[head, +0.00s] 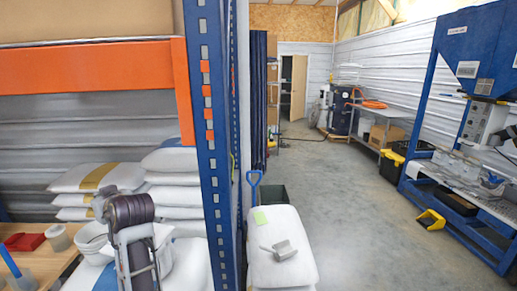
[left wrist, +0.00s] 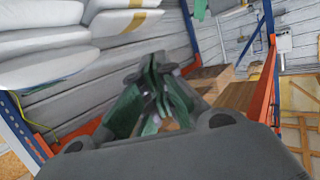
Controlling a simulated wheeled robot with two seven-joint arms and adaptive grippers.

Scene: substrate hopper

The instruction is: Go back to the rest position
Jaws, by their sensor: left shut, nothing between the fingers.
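My left gripper (left wrist: 157,80) shows in the left wrist view with its green-padded fingers drawn together, shut and empty. White sacks hang into the upper left of that view, apart from the fingers. In the head view my left arm (head: 137,245) stands upright at the lower left, in front of the shelf with stacked white sacks (head: 98,178). The exact fingertips are hard to make out there. My right gripper is in neither view.
A blue rack post (head: 212,140) and orange beam (head: 95,75) stand close to my left arm. A white bucket (head: 92,238) and red tray (head: 24,242) are beside it. A grey scoop (head: 280,250) lies on a front sack (head: 290,270). The concrete floor (head: 350,200) is mostly open.

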